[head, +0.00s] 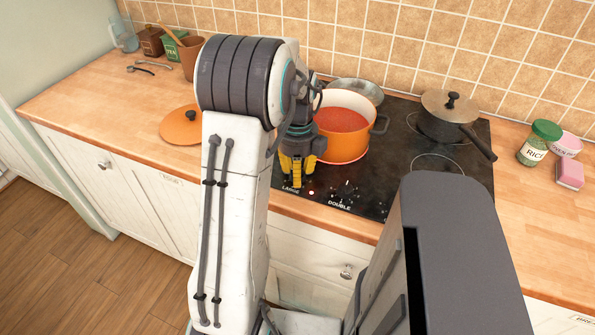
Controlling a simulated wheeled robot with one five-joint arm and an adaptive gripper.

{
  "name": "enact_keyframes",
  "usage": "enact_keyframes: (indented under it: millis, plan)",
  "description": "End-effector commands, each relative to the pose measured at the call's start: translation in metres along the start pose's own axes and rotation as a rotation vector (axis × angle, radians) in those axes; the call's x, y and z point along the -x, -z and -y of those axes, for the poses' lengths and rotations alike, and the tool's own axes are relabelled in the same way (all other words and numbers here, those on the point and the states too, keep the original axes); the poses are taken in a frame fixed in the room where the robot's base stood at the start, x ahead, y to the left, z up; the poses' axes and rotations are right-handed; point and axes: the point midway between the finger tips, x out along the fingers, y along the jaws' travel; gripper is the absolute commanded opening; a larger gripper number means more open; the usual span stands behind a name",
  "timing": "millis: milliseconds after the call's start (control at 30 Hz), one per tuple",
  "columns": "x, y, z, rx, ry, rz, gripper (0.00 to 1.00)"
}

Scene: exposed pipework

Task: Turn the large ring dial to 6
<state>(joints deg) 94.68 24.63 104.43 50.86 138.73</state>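My gripper (297,168) points down with its yellow fingers over the front left corner of the black cooktop (374,203). The fingers are right above the white label "LARGE" (290,188). The large ring dial is hidden behind the fingers, so I cannot see its setting. I cannot tell whether the fingers touch the dial or are closed on it. A small reddish-white light (311,192) shows just right of the label. To the right is another dark knob (345,190) with the label "DOUBLE" (339,205).
An orange pot (338,148) with red contents stands close behind my gripper. A dark lidded saucepan (448,122) is at the back right. An orange lid (182,126) lies on the left counter. A rice jar (537,144) and pink items stand at right.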

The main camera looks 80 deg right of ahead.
Motion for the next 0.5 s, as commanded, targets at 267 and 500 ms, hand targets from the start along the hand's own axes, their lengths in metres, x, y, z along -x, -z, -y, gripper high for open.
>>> enact_keyframes:
  millis: [267, 500]
  plan:
    - [-0.0021, 0.0022, -0.0007, -0.003, -0.006, -0.006, 0.41]
    - [-0.0009, 0.0010, -0.0003, -0.001, -0.003, -0.003, 0.60]
